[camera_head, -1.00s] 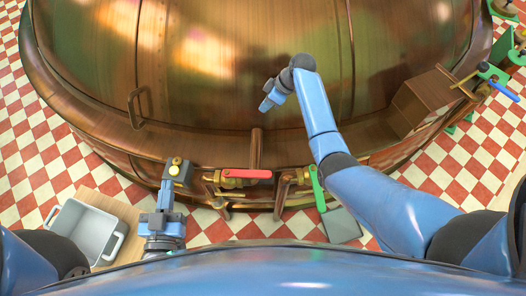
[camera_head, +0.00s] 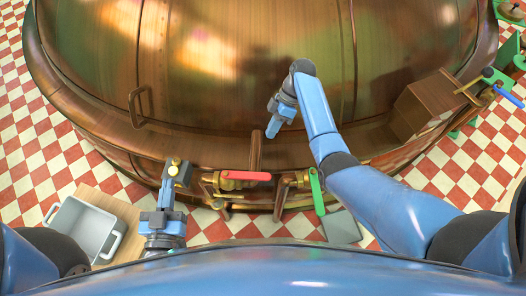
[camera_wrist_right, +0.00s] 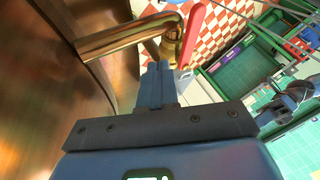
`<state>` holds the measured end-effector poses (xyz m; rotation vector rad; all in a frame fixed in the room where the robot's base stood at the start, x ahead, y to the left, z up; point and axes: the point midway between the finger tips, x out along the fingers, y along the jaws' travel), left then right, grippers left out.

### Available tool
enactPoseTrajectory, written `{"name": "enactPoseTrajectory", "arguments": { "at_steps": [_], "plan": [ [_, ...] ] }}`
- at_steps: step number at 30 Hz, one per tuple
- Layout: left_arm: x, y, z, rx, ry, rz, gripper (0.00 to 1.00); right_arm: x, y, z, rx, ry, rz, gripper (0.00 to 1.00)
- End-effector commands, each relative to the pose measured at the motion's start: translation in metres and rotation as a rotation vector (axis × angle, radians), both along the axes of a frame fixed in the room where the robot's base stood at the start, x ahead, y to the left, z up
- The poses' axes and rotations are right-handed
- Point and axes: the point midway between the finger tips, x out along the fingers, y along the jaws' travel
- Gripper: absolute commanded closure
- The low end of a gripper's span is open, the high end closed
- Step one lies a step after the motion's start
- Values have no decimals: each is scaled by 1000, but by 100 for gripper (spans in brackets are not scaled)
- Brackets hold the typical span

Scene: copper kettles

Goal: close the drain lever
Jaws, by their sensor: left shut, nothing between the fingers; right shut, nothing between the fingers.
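A red lever (camera_head: 246,176) lies roughly level on a brass valve (camera_head: 228,184) at the foot of the copper kettle (camera_head: 240,60). A green lever (camera_head: 317,190) sits on a second valve to its right, pointing toward me. My right gripper (camera_head: 272,132) is shut and empty, above and behind the red lever, apart from both levers. In the right wrist view, the shut fingers (camera_wrist_right: 156,70) point toward a brass pipe (camera_wrist_right: 125,38) and the red lever (camera_wrist_right: 191,36). My left gripper (camera_head: 176,164) is shut and empty, left of the red lever.
A brass pipe (camera_head: 255,150) runs from the kettle to the red-lever valve. A grey bin (camera_head: 85,228) stands on a wooden board at the lower left. A brown box (camera_head: 422,105) is on the right. A looped handle (camera_head: 139,107) sticks out from the kettle.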

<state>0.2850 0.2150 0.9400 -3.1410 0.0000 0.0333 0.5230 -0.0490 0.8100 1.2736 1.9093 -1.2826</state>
Motion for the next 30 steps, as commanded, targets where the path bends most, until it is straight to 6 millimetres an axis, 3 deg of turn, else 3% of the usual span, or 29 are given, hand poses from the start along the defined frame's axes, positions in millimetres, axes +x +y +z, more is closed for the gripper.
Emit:
{"name": "enactPoseTrajectory", "arguments": {
  "at_steps": [13,21,30],
  "plan": [
    [0,0,-43,0,0,0,100,-24,23,-48,1,1,2,100],
    [0,0,-34,0,0,0,100,-46,43,-80,-1,2,1,100],
    [0,0,-18,0,0,0,100,-77,45,-77,0,0,0,100]
  ]
}}
